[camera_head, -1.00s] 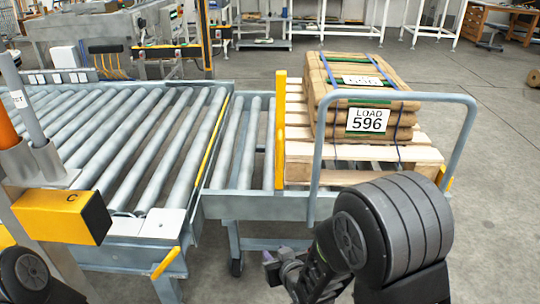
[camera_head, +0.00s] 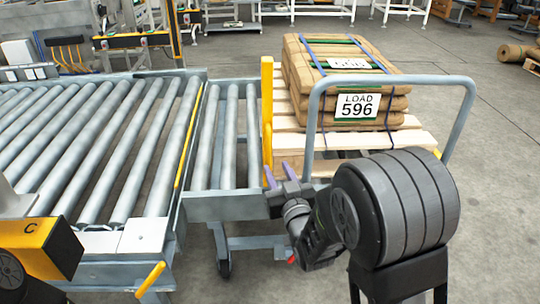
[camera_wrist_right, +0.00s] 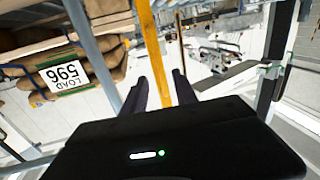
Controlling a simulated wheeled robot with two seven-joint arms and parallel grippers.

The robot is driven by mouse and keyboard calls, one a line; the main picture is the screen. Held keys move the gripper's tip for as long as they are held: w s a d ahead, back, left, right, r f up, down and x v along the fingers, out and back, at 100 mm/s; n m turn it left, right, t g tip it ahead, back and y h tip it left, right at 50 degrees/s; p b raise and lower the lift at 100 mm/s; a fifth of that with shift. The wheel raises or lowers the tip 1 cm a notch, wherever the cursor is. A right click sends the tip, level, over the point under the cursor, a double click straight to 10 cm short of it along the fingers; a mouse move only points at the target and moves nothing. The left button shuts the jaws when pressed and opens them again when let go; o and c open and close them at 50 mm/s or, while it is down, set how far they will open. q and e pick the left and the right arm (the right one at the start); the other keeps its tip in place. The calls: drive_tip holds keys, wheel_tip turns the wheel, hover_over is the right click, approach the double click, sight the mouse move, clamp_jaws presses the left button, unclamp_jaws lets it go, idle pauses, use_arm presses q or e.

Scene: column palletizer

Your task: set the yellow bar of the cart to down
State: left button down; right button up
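The yellow bar (camera_head: 267,110) stands upright on the cart (camera_head: 462,125), at its edge facing the rollers. The cart has a grey tube handle and carries a wooden pallet with brown sacks labelled LOAD 596 (camera_head: 357,106). My right gripper (camera_head: 279,174) is open by the bar's lower part. In the right wrist view the yellow bar (camera_wrist_right: 160,50) runs between the two spread fingers of my right gripper (camera_wrist_right: 160,82). I cannot tell whether they touch it. My left gripper is out of view.
A roller conveyor (camera_head: 110,150) lies left of the cart, with a short roller section (camera_head: 225,140) between them. A yellow box marked C (camera_head: 38,245) is at the lower left. Open concrete floor (camera_head: 490,200) lies to the right.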

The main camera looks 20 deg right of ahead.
sight(269, 153)
drive_tip(key=w, duration=0.7)
drive_tip(key=shift+w+d+b, duration=0.15)
drive_tip(key=shift+w+b, duration=0.05)
drive_tip(key=shift+b, duration=0.2)
drive_tip(key=shift+c, duration=0.5)
clamp_jaws()
idle(0.5)
